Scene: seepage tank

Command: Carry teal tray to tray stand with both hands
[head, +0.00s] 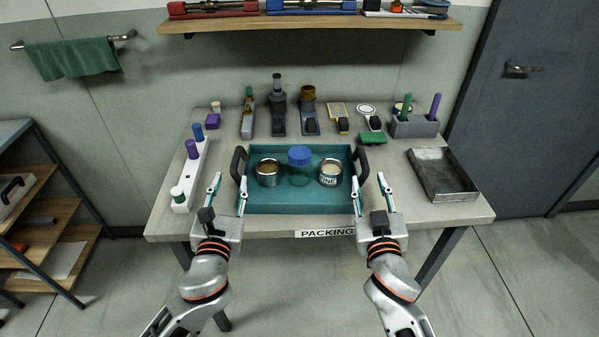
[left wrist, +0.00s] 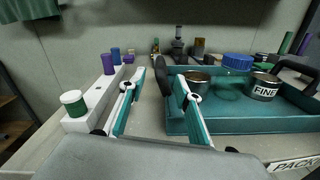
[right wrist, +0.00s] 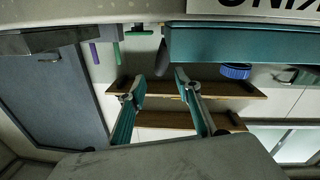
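The teal tray (head: 301,208) sits on the packing table, holding a metal can (head: 268,173), a blue-lidded jar (head: 300,167) and a can marked FINE (head: 330,172). Black handles stand at its left (head: 237,163) and right (head: 363,165). My left gripper (head: 229,192) is open at the tray's left side; in the left wrist view its fingers (left wrist: 155,85) spread near the left handle (left wrist: 161,76). My right gripper (head: 369,190) is open at the right side; in the right wrist view its empty fingers (right wrist: 160,82) are apart below the handle (right wrist: 162,58). The tray stand cannot be identified for certain.
A white rack with bottles (head: 190,176) stands left of the tray, a grey metal pan (head: 442,174) right. Several tools and a bin (head: 414,126) line the back. A wooden shelf (head: 310,22) hangs above. A shelf unit (head: 40,185) stands at far left.

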